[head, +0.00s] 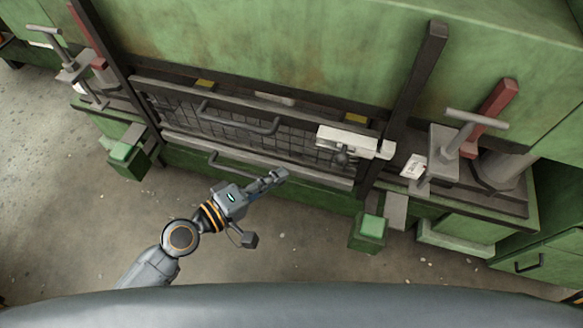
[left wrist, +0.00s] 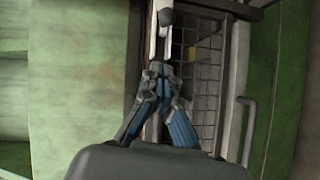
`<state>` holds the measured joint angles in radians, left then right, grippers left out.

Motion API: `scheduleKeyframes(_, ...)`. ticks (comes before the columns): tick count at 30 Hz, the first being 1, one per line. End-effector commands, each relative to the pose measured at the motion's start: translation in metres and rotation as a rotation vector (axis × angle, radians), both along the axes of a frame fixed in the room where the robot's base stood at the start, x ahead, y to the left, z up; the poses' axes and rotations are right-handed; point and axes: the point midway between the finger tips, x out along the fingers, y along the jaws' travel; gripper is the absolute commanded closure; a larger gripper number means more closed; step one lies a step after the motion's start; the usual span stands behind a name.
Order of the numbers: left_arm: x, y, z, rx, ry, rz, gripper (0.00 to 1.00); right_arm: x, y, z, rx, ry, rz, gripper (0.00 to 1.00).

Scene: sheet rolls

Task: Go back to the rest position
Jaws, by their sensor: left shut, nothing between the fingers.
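My left gripper (head: 278,175) reaches in from the lower left in the head view, in front of the green machine (head: 300,50). It is shut and empty. In the left wrist view, its fingertips (left wrist: 160,70) come together in front of the machine's mesh guard. My right gripper is in neither view.
The machine has a dark mesh guard (head: 230,130) with a bar handle (head: 240,120) and a white box (head: 346,137) at its right end. Green blocks (head: 371,229) stick out low at both sides. Bare concrete floor (head: 300,255) lies in front.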

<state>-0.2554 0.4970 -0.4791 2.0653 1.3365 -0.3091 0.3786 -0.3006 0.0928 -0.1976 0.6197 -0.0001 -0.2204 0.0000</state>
Motion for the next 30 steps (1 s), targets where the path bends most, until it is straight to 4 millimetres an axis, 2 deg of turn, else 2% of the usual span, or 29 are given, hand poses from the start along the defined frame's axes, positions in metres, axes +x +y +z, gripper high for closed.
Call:
scheduleKeyframes(6,-0.009,0.011,0.002,0.000,0.000,-0.001,1.00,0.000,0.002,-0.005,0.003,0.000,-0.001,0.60)
scheduleKeyframes(16,-0.009,0.011,0.003,-0.001,-0.001,0.000,1.00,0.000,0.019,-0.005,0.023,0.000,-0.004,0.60)
scheduleKeyframes(24,-0.009,0.012,0.001,0.004,0.000,0.002,1.00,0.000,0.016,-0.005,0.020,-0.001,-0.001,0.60)
scheduleKeyframes(26,-0.006,0.014,-0.006,0.023,-0.001,0.012,1.00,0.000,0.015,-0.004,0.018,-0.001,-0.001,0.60)
scheduleKeyframes(28,0.001,0.022,-0.025,0.073,0.000,0.035,1.00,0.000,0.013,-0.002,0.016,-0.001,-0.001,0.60)
scheduleKeyframes(30,0.010,0.036,-0.056,0.161,0.003,0.070,1.00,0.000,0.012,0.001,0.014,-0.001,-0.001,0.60)
